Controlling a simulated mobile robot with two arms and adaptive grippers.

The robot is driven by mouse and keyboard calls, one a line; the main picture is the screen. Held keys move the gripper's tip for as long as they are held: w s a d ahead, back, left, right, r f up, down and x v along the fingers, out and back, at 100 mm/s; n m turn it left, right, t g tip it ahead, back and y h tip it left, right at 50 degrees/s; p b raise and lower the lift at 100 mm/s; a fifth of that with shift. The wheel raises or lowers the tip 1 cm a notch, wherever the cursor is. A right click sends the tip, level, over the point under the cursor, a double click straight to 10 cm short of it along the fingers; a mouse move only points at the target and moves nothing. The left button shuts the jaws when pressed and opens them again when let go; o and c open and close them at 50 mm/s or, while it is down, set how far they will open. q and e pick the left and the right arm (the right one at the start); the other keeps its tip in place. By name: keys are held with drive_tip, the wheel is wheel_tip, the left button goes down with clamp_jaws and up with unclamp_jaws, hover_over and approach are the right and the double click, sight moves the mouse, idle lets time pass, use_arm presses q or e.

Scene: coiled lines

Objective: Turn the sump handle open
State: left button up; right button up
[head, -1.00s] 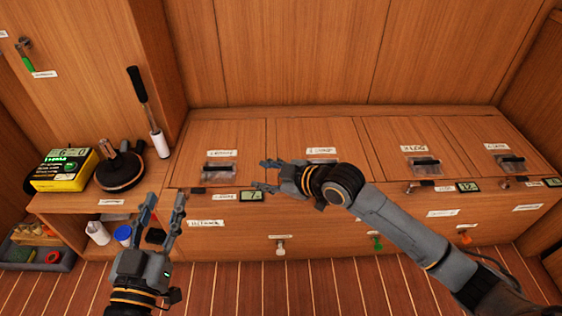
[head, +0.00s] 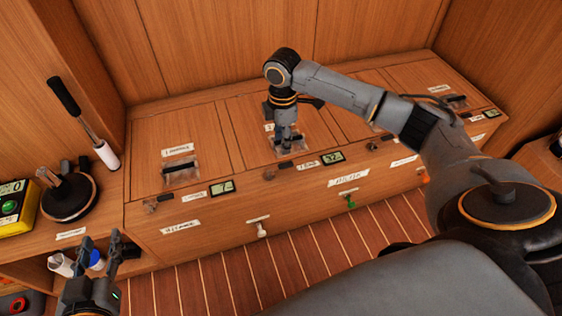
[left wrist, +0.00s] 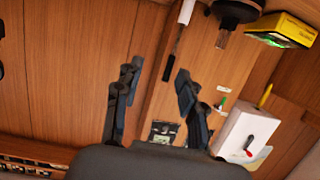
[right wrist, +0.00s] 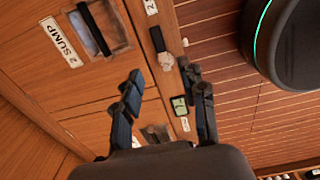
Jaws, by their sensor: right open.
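In the right wrist view a label (right wrist: 64,42) reading "2 SUMP" lies beside a recessed black pull (right wrist: 93,28) on a wooden lid. On the lid's front edge is a small black lever (right wrist: 157,40) on a round metal hub (right wrist: 165,60), probably the sump handle; the lever lies along the edge. My right gripper (head: 283,148) points down over this lid's front part. In its wrist view (right wrist: 160,82) the fingers are apart with nothing between them, and no contact shows. My left gripper (head: 106,250) is open and empty at lower left; its wrist view (left wrist: 150,82) shows spread fingers.
A small display (head: 222,187) sits on the left lid's edge. White (head: 262,229) and green (head: 350,202) knobs hang on the bench front. A winch (head: 68,197), a yellow box (head: 15,210) and a black-and-white brush-like tool (head: 85,125) stand left. Floor ahead is clear.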

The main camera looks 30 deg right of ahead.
drive_tip(key=b, duration=0.2)
hover_over(282, 165)
wheel_tip(282, 165, down, 5)
drive_tip(key=shift+s+r, duration=0.1)
wheel_tip(282, 165, down, 4)
drive_tip(key=shift+f+b, duration=0.15)
drive_tip(key=shift+b, duration=0.45)
drive_tip(key=shift+f, duration=0.3)
use_arm(q)
wheel_tip(282, 165, up, 15)
drive_tip(key=s+d+t+h, duration=0.1)
drive_tip(key=s+t+h, duration=0.1)
drive_tip(key=t, duration=0.8)
drive_tip(key=shift+d+r+h, duration=0.15)
drive_tip(key=shift+d+h, duration=0.2)
drive_tip(key=shift+h, duration=0.45)
use_arm(e)
drive_tip(key=shift+c, duration=0.6)
clamp_jaws()
